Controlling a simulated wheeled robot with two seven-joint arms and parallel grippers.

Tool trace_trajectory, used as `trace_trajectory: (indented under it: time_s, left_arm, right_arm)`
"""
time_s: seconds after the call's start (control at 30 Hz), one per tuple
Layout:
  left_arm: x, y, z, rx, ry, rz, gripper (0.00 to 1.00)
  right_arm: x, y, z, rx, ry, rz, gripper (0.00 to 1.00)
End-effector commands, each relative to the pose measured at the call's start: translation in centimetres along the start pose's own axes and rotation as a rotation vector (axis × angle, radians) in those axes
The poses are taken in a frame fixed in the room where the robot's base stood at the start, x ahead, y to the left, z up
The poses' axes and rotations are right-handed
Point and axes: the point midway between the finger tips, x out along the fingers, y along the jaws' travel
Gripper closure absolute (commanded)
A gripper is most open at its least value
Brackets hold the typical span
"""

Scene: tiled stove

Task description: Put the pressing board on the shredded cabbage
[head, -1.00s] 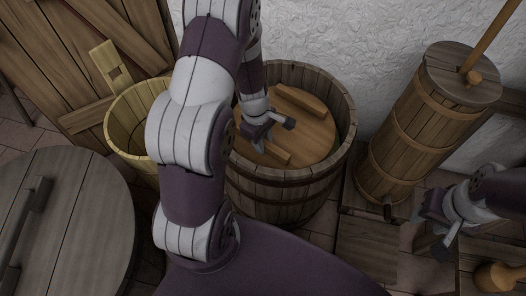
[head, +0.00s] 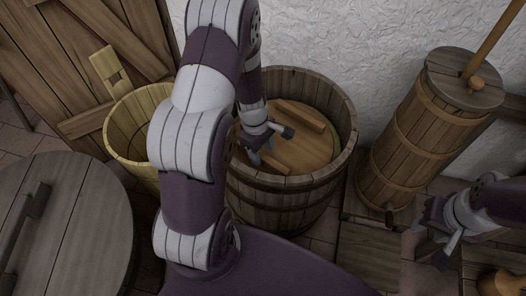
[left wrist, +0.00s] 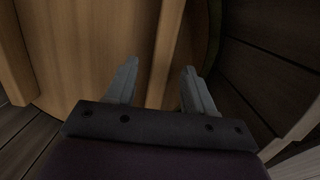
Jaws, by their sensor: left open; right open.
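The pressing board (head: 300,147) is a round wooden disc with two raised battens. It lies inside the large dark barrel (head: 287,192), below the rim, and a thin green edge of shredded cabbage (head: 338,142) shows beside it on the right. The board covers the rest of the cabbage. My left gripper (head: 262,160) is down inside the barrel, open at the near batten. In the left wrist view the board (left wrist: 85,50) fills the left, and a batten (left wrist: 165,50) stands between the open fingers (left wrist: 158,75). My right gripper (head: 437,252) is open and empty, right of the barrel.
A pale wooden tub (head: 125,133) stands left of the barrel, partly behind my left arm. A round wooden lid with a handle (head: 85,225) is at the lower left. A tall churn (head: 415,150) stands to the right. A white wall (head: 330,35) closes the back.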

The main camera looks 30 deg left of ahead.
Motion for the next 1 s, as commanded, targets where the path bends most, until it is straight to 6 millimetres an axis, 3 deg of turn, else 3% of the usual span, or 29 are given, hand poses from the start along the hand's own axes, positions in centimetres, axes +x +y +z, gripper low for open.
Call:
trace_trajectory:
  time_s: [0.03,0.1,0.23,0.4,0.47,0.6,0.7,0.8,1.0]
  left_arm:
    - [-2.4,0.1,0.1,0.001,0.001,0.003,0.47]
    - [-4.4,0.1,0.1,0.001,0.002,0.004,0.47]
    - [-7.3,0.1,0.1,-0.001,0.001,0.003,0.47]
    - [-9.5,0.1,0.2,0.021,0.003,0.003,0.47]
    - [-11.2,-0.2,1.6,0.178,0.025,0.008,0.47]
    - [-16.4,-3.3,7.3,0.946,0.135,0.002,0.47]
    - [-18.1,-5.6,9.5,1.338,0.194,-0.018,0.47]
    - [-18.5,-6.5,10.0,1.468,0.212,-0.030,0.47]
    - [-18.4,-6.4,9.9,1.464,0.210,-0.031,0.47]
  right_arm:
    - [-1.8,0.0,-0.2,0.000,0.001,0.000,0.57]
    - [-2.9,0.0,-0.4,0.000,0.001,0.000,0.57]
    - [-4.3,0.0,-0.5,0.000,0.001,0.000,0.57]
    - [-5.0,0.0,-0.6,0.000,0.001,0.000,0.57]
    - [-5.1,0.0,-0.6,0.000,0.000,0.000,0.57]
    - [-4.9,0.0,-0.6,0.000,0.000,0.000,0.57]
    - [-4.9,0.0,-0.6,0.000,0.000,0.000,0.57]
    - [-4.9,0.0,-0.6,0.000,0.000,0.000,0.57]
    - [-4.9,0.0,-0.6,0.000,0.000,0.000,0.57]
